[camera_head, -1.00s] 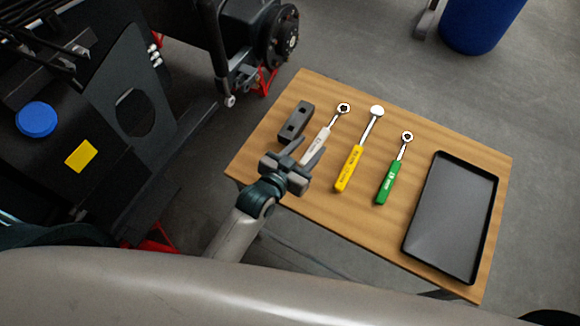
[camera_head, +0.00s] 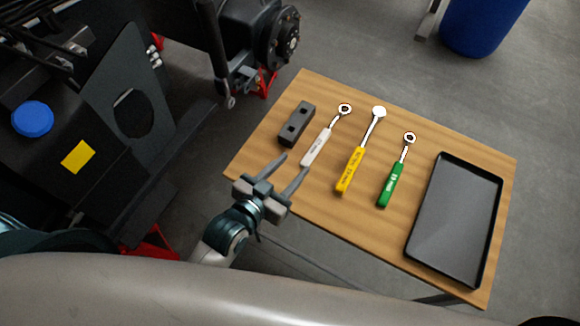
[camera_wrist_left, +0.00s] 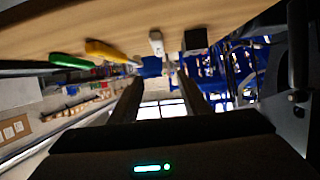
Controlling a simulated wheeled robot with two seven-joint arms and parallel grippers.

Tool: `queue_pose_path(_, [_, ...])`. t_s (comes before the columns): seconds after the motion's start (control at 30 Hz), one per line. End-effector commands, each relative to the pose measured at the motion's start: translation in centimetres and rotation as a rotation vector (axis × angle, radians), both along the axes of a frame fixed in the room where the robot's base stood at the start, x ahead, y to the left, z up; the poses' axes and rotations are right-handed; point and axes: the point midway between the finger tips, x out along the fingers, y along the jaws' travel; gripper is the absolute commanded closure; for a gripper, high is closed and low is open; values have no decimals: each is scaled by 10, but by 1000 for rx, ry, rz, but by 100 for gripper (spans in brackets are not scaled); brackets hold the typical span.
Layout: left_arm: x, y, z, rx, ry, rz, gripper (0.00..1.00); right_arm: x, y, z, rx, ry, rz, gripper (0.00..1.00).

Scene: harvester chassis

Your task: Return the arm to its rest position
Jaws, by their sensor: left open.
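My left gripper (camera_head: 291,170) is open and empty at the near left edge of the wooden table (camera_head: 330,215), its fingers pointing toward the tools. In the left wrist view its two fingers (camera_wrist_left: 158,95) stand apart with nothing between them. A white-handled ratchet (camera_head: 317,149) lies just beyond the fingertips, apart from them. A yellow-handled tool (camera_head: 350,170) and a green-handled ratchet (camera_head: 390,186) lie to its right. A dark grey block with two holes (camera_head: 296,124) lies on the table's left side. My right gripper is not in view.
A black tray (camera_head: 455,222) lies at the table's right end. The dark harvester chassis (camera_head: 60,120) with a blue cap (camera_head: 33,119) stands at the left. A wheel hub (camera_head: 279,45) is behind the table. A blue barrel (camera_head: 482,25) stands at the back right.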

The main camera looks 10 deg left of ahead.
Motion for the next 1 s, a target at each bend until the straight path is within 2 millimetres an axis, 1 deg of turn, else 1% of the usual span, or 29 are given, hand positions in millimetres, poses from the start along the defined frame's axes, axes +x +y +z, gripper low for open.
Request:
queue_pose_path(0.67, [-1, 1, -2, 4, 10, 2, 57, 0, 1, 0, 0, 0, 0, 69])
queue_pose_path(0.77, [-5, 6, -6, 16, 42, 8, 57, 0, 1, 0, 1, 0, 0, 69])
queue_pose_path(0.87, [-13, 17, -16, 40, 106, 21, 57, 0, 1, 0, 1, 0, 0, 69])
queue_pose_path(0.97, [-27, 32, -29, 75, 202, 40, 57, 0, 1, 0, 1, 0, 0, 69])
queue_pose_path(1.0, [-34, 40, -34, 92, 247, 50, 57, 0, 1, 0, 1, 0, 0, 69])
